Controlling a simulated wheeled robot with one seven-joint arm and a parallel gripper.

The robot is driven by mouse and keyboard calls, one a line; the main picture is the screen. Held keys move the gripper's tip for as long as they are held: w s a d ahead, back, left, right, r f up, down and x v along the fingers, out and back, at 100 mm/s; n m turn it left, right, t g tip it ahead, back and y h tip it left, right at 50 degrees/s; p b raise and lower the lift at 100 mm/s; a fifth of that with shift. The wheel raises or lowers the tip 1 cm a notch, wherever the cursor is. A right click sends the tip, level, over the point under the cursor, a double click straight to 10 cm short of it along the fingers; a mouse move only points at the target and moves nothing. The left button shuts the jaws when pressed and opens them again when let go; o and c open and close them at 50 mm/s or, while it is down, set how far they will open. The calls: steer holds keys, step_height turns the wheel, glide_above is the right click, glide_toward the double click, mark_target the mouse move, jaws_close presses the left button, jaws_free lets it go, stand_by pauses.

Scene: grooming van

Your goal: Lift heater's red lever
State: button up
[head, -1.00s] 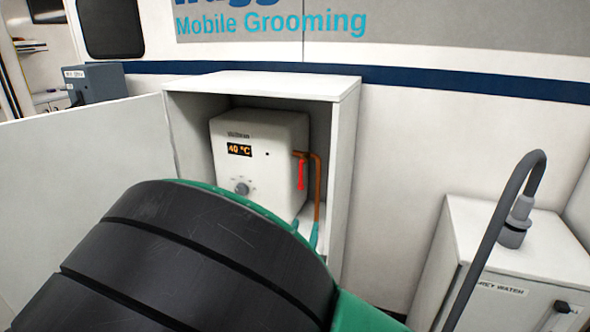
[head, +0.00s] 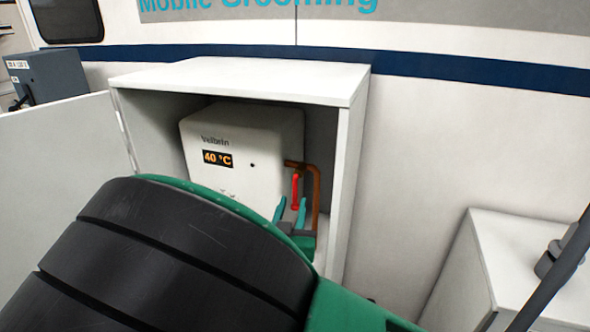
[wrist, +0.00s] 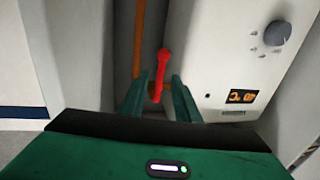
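The heater (head: 240,150) is a white box with a 40 °C display, inside an open white cabinet. Its red lever (head: 295,190) hangs down from the copper pipe at the heater's right side. The lever also shows in the wrist view (wrist: 161,72), pointing away from the pipe fitting. My gripper (head: 290,211) has teal fingers and is just below and in front of the lever. In the wrist view my gripper (wrist: 158,88) is open, with one finger on each side of the lever. I cannot tell whether either finger touches it.
The cabinet (head: 350,170) has a right side wall close to my gripper, and its door (head: 55,150) stands open at left. A copper pipe (head: 316,195) runs down beside the lever. A white grey-water cabinet (head: 520,260) stands at right.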

steer(key=w+d, duration=0.1)
steer(key=w, duration=0.7)
steer(key=shift+w, duration=0.4)
steer(key=shift+d, duration=0.1)
jaws_close()
